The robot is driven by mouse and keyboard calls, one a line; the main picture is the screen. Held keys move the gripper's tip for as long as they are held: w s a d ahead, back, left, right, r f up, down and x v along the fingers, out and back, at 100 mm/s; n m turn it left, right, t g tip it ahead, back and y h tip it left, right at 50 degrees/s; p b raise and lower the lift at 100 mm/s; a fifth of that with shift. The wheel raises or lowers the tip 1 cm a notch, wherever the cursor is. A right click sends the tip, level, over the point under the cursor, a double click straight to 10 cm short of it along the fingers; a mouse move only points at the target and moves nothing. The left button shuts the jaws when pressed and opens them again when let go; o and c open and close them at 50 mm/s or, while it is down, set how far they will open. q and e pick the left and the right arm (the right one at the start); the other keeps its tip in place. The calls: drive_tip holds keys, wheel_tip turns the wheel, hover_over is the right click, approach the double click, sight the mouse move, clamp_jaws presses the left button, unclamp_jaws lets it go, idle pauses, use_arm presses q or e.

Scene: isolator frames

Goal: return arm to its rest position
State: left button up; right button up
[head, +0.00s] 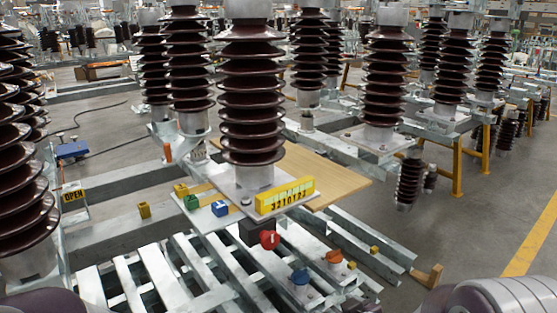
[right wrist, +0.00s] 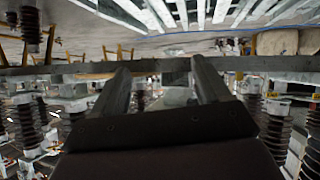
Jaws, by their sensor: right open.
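My right gripper (right wrist: 162,72) shows in the right wrist view with its two fingers apart and nothing between them. Its dark body fills the lower middle of that view, which looks upside down, with steel slats at the top. In the head view, parts of my arms show only at the bottom left and bottom right corners. Neither gripper shows in the head view, and my left gripper is in no view.
Tall brown insulators (head: 252,95) stand on steel frames. The slatted frame (head: 190,272) carries a red knob (head: 269,240), blue knob (head: 300,277) and orange knob (head: 333,257). A yellow numbered block (head: 285,196) and small coloured blocks sit behind. Grey floor (head: 455,235) is open at right.

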drive_tip(key=s+d+f+m+g+h, duration=0.25)
drive_tip(key=s+g, duration=0.25)
drive_tip(key=s, duration=0.3)
drive_tip(key=s+d+f+m+g+h, duration=0.25)
drive_tip(key=s+g, duration=0.25)
drive_tip(key=s, duration=0.4)
wheel_tip(320, 180, up, 32)
drive_tip(key=y+p, duration=0.1)
drive_tip(key=p, duration=2.8)
drive_tip(key=shift+a+f+m, duration=0.15)
drive_tip(key=shift+a+m, duration=0.1)
drive_tip(key=shift+m, duration=0.05)
